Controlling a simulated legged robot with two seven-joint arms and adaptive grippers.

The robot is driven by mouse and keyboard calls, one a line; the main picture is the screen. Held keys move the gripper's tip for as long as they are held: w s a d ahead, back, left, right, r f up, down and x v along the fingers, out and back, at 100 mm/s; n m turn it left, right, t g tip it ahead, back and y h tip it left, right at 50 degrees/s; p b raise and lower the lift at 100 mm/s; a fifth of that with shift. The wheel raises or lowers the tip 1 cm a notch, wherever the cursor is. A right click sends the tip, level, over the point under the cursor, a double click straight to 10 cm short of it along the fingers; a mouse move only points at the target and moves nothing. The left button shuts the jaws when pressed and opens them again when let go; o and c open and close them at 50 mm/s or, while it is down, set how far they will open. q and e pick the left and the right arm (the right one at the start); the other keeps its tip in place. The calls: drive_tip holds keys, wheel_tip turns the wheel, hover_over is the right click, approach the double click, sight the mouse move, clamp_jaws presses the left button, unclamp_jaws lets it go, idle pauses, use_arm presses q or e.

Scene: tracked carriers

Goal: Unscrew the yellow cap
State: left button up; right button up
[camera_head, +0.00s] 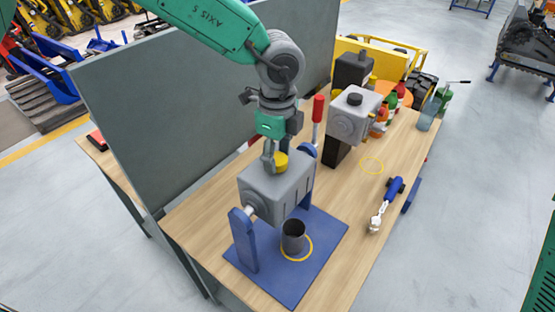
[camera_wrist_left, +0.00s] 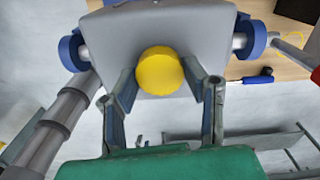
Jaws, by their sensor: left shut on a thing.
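The yellow cap (camera_head: 281,160) sits on top of a grey box-shaped housing (camera_head: 275,192), which is held between two blue uprights on a blue base plate (camera_head: 330,232). My left gripper (camera_head: 273,155) comes down from above and is shut on the cap. In the left wrist view the round yellow cap (camera_wrist_left: 160,71) lies between the two fingertips (camera_wrist_left: 166,80), against the grey housing (camera_wrist_left: 150,30). The far contact side of the fingers is partly hidden. My right gripper is not in view.
A dark cup (camera_head: 293,238) stands inside a yellow ring on the base plate. A blue-handled tool (camera_head: 386,205) lies at right. Another grey housing (camera_head: 352,115), a red-handled tool (camera_head: 318,110) and several bottles stand behind. A grey panel (camera_head: 190,105) borders the table's left side.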

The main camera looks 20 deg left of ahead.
use_arm(q)
drive_tip(key=shift+c, duration=0.7)
drive_tip(key=n, duration=0.3)
drive_tip(key=n+b, duration=0.1)
drive_tip(key=n, duration=0.4)
drive_tip(key=shift+f+n, duration=0.1)
drive_tip(key=shift+n, duration=0.2)
drive_tip(key=shift+f+n+b, duration=0.1)
drive_tip(key=shift+n+b, duration=0.2)
drive_tip(key=shift+b, duration=0.3)
drive_tip(key=o, duration=1.2)
drive_tip(key=shift+o, duration=0.2)
drive_tip(key=shift+r, duration=0.2)
